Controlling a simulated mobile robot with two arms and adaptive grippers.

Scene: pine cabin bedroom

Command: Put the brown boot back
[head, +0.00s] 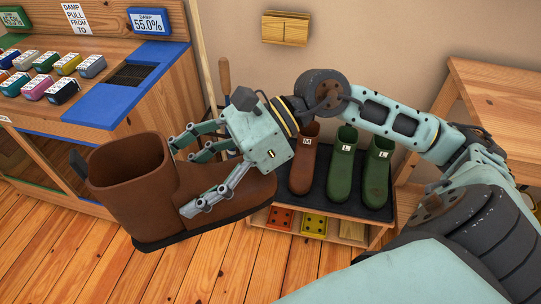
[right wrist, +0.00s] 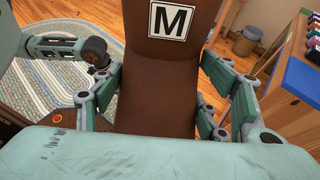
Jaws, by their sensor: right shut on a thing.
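A brown boot (head: 131,180) is held in the air in front of the shelves, its opening up and to the left and its dark sole below. My right gripper (head: 186,177) is shut on it, with fingers on both sides. In the right wrist view the boot (right wrist: 165,85) lies between the fingers and shows a white M label. A second brown boot (head: 303,165), also marked M, stands on a low rack with a dark top (head: 345,207), left of two green boots (head: 342,160) (head: 376,172). The rack's left end is partly hidden by my right gripper and the held boot. My left gripper is not seen.
A wooden counter with a blue edge (head: 98,118) and several coloured blocks stands at the left. Red (head: 281,218) and yellow (head: 313,224) items sit under the rack top. A wooden table (head: 500,95) stands at the right. The floor in front is clear.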

